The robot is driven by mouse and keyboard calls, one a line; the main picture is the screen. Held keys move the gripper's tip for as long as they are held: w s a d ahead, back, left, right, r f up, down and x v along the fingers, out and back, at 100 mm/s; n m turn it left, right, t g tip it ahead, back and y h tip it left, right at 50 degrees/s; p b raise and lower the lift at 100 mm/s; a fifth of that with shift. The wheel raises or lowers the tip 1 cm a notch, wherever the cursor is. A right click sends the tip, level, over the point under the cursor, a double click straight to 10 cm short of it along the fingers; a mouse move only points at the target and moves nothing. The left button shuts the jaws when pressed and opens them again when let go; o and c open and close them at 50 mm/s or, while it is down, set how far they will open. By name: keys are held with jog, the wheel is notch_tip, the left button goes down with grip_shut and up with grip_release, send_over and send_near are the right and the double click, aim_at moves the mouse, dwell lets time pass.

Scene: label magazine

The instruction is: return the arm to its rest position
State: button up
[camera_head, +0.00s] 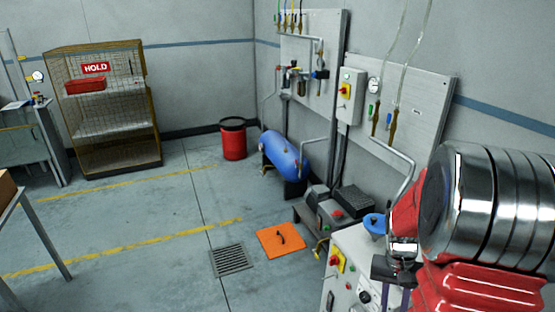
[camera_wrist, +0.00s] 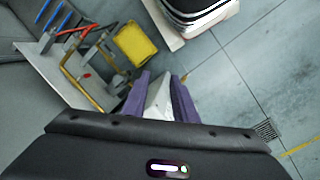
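My gripper (camera_head: 391,304) hangs at the lower right of the head view, at the end of my red and chrome arm, in front of a white control cabinet (camera_head: 349,248). In the wrist view my gripper (camera_wrist: 160,80) shows two purple fingers standing apart. The arm is bent and reaches forward on the right side. Part of the gripper is cut off by the bottom of the head view.
Wall panels with hoses, valves and a switch box (camera_head: 350,95) stand close on the right. A blue tank (camera_head: 285,153), red bin (camera_head: 233,140) and orange plate (camera_head: 280,241) are farther off. A mesh HOLD cage (camera_head: 105,142) stands back left.

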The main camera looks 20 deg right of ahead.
jog(key=s+a+r+n+t, duration=0.2)
jog(key=a+r+n+t, duration=0.2)
jog(key=a+r, duration=0.6)
jog(key=s+a+r+n+t, duration=0.2)
jog(key=a+r+n+t, duration=0.1)
jog(key=a+r, duration=0.8)
jog(key=a+n, duration=0.1)
jog(key=a, duration=0.4)
jog(key=shift+r+t, duration=0.25)
jog(key=shift+t, duration=0.15)
